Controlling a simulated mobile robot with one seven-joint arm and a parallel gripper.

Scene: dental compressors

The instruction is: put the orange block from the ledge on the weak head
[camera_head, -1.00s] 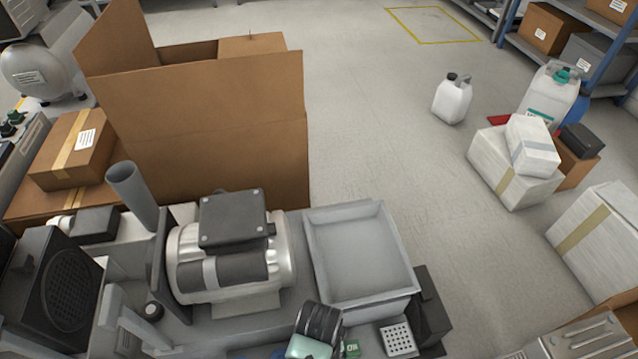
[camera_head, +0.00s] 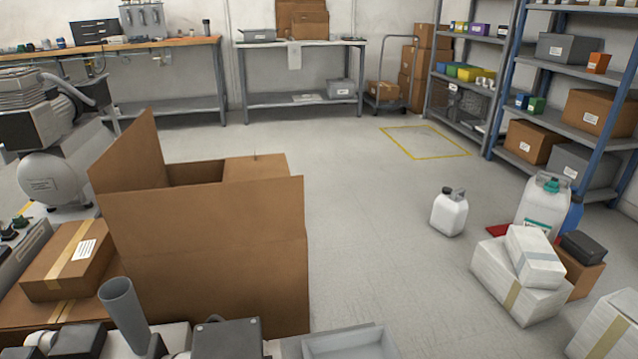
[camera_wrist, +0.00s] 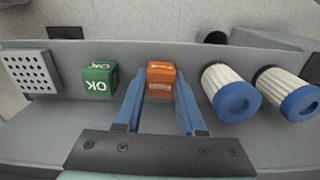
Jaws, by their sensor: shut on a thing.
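In the wrist view, the small orange block (camera_wrist: 160,75) stands on the grey ledge (camera_wrist: 45,125), between the two blue fingers of my gripper (camera_wrist: 160,95). My gripper is shut on the block. The block's front carries a pale label too small to read. My gripper, the block and the ledge are out of the head view. I cannot make out which part is the weak head; only the top of the machine, with a dark motor box (camera_head: 228,338), shows at the bottom of the head view.
A green OK block (camera_wrist: 98,78) and a perforated grey plate (camera_wrist: 29,73) are left of the orange block. Two white filters with blue ends (camera_wrist: 232,92) lie close on the right. In the head view, a grey tray (camera_head: 350,343) and a large open carton (camera_head: 205,250) flank the machine.

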